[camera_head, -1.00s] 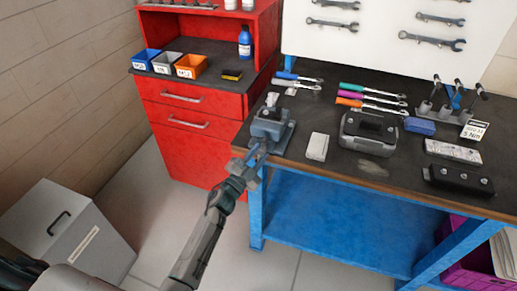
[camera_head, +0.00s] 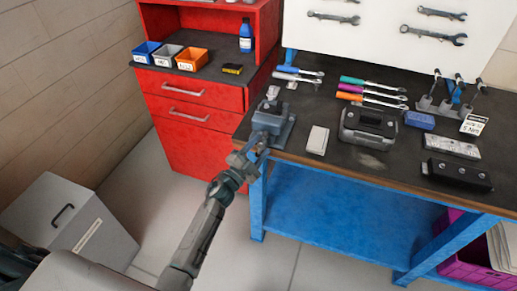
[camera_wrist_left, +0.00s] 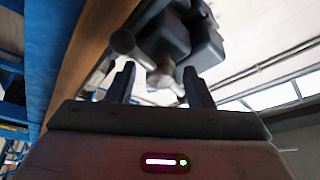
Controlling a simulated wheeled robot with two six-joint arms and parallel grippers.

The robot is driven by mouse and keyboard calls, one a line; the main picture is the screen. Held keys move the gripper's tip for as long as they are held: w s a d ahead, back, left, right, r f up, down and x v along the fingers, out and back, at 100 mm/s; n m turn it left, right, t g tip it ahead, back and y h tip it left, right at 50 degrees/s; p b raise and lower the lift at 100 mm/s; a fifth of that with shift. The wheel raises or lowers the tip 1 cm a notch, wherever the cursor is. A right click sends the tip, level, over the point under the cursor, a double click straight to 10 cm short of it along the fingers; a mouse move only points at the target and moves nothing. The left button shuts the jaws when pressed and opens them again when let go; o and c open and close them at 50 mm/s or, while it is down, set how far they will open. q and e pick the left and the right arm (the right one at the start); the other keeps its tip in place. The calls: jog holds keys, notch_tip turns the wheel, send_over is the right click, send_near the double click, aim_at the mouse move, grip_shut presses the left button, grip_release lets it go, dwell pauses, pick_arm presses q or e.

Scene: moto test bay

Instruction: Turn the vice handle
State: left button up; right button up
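The blue-grey vice (camera_head: 270,119) is fixed at the front left corner of the workbench. Its handle is small and partly hidden by my gripper in the head view. In the wrist view the vice body (camera_wrist_left: 165,32) is close ahead, and the handle bar (camera_wrist_left: 145,62) with rounded ends runs slantwise in front of it. My left gripper (camera_head: 254,152) is at the front of the vice, below the bench edge level. In the wrist view its two fingers stand apart, with the handle's lower end in or just beyond the gap. I cannot tell whether they touch. My right gripper is not in view.
The dark workbench top (camera_head: 372,163) holds a grey case (camera_head: 368,130), a white box (camera_head: 317,140) and several tools. A red cabinet (camera_head: 190,112) stands to the left. A grey bin (camera_head: 66,222) is on the floor at left. The floor before the bench is clear.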

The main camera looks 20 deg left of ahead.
pick_arm(q)
jog(key=shift+s, duration=0.1)
jog(key=b+v, duration=0.3)
jog(key=v, duration=0.7)
jog(key=shift+s+a+b, duration=0.2)
jog(key=shift+s+b, duration=0.05)
jog(key=shift+b, duration=0.1)
